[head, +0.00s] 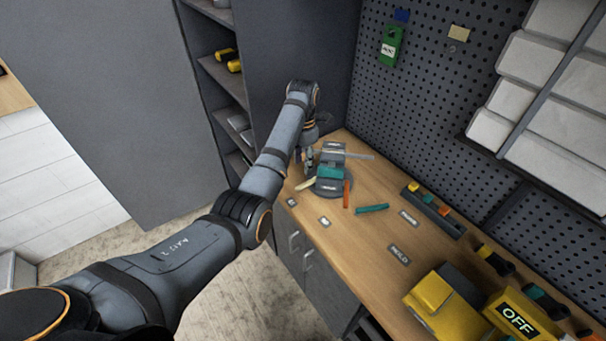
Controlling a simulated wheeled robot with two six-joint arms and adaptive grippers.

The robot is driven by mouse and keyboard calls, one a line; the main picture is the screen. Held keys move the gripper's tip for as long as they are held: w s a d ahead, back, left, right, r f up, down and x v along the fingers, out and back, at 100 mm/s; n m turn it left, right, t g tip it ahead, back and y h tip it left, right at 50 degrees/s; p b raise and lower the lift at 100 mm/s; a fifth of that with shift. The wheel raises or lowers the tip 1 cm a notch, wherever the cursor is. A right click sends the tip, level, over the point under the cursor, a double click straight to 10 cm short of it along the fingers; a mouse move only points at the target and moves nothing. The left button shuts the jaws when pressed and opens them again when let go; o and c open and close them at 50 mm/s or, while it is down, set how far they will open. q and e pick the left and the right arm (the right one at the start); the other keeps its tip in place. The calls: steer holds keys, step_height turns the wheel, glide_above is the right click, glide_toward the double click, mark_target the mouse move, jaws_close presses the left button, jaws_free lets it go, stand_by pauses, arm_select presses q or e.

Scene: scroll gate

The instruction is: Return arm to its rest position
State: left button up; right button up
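My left arm (284,140) reaches from the lower left across the floor to the far end of the wooden workbench (365,260). My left gripper (308,163) points down beside the left side of a grey and teal vise-like device (331,180). The gripper is small and partly hidden by my wrist. I cannot tell whether its fingers are open, or whether they touch the device. My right arm and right gripper are not in view.
An orange strip (347,194), a cream piece (305,184) and a teal piece (372,208) lie around the device. A yellow machine (428,294) and an OFF sign (517,319) stand at the near right. A pegboard (425,90) rises behind; an open shelf cabinet (222,78) stands left.

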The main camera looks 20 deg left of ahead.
arm_select(q)
step_height(320, 180, up, 2)
steer(key=shift+r, duration=0.25)
